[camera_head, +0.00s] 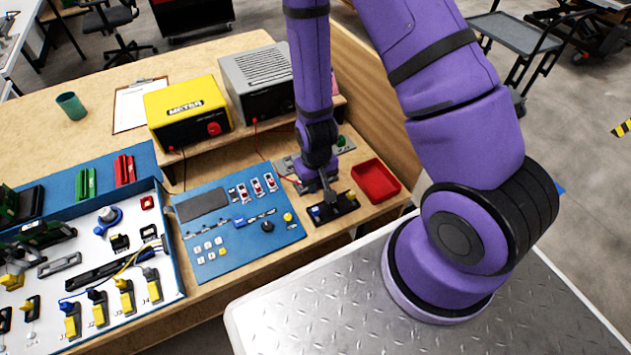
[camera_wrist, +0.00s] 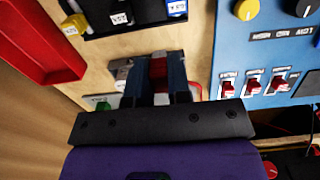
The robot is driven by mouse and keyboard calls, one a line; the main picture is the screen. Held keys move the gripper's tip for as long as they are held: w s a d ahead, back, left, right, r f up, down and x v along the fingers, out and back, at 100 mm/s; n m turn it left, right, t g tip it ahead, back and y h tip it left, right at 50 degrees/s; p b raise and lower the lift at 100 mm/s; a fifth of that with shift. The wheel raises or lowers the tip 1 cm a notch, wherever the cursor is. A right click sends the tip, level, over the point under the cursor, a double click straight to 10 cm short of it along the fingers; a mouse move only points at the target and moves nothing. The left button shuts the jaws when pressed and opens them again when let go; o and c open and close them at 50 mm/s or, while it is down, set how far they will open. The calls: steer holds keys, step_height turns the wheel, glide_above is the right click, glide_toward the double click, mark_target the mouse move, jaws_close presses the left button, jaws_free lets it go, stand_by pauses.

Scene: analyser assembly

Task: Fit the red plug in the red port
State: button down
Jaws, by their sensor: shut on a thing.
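My gripper (camera_head: 327,192) points down at the right end of the bench, close to the black block. In the wrist view my gripper (camera_wrist: 166,66) is shut on a small red piece, which appears to be the red plug (camera_wrist: 158,69). The fingers cover most of it. It sits over or beside a grey metal part (camera_wrist: 123,69); I cannot tell whether they touch. I cannot make out the red port for certain; it may be hidden by the fingers.
A black block (camera_head: 346,208) with yellow, white and blue labelled parts lies by the gripper. A red tray (camera_head: 376,181) stands to its right. A blue switch panel (camera_head: 237,225) lies to the left. The yellow meter (camera_head: 186,108) and grey box (camera_head: 256,78) stand behind.

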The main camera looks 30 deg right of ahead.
steer(key=shift+r, duration=0.1)
steer(key=shift+r, duration=2.65)
steer(key=w+a, duration=0.7)
steer(key=a, duration=0.7)
steer(key=w+a, duration=0.7)
steer(key=a, duration=0.8)
steer(key=w+a, duration=0.6)
steer(key=a, duration=0.8)
steer(key=shift+w+a, duration=0.15)
steer(key=shift+w, duration=0.25)
stand_by(0.7)
